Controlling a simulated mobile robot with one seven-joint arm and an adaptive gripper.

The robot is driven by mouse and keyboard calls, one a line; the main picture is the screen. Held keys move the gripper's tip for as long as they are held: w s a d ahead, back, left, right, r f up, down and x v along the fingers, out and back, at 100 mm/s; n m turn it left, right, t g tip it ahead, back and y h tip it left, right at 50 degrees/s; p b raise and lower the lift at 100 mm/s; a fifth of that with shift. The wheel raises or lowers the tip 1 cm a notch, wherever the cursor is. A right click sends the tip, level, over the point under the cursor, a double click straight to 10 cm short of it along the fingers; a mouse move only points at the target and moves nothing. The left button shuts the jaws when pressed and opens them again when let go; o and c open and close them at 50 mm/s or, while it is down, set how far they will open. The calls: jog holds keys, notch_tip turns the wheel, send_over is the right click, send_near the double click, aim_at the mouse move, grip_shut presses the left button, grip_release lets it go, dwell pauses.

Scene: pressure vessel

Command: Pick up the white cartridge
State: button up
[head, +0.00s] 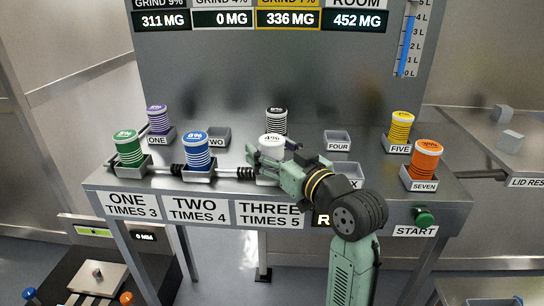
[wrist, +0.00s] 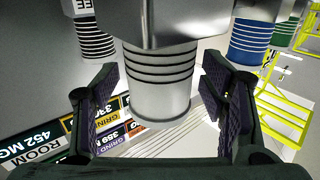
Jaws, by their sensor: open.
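The white cartridge (head: 271,146), labelled 4%, stands in the front row of the bench, above the THREE TIMES 5 label. My gripper (head: 263,163) is at its front right and hides its lower part in the head view. In the wrist view the white cartridge (wrist: 158,98), with dark rings, lies between the two open fingers (wrist: 160,112). A gap shows on each side, so neither pad appears to touch it. A grey metal holder (wrist: 180,20) is around its ringed end.
A blue cartridge (head: 196,150) and a green one (head: 127,147) stand to the left in the front row. A black cartridge (head: 276,121) stands close behind. Orange (head: 426,158), yellow (head: 400,126) and purple (head: 157,119) cartridges stand farther off. Holders TWO (head: 218,136) and FOUR (head: 337,139) are empty.

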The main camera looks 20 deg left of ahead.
jog(key=shift+c, duration=0.5)
jog(key=c, duration=1.3)
jog(key=shift+c, duration=0.5)
jog(key=shift+r, duration=0.15)
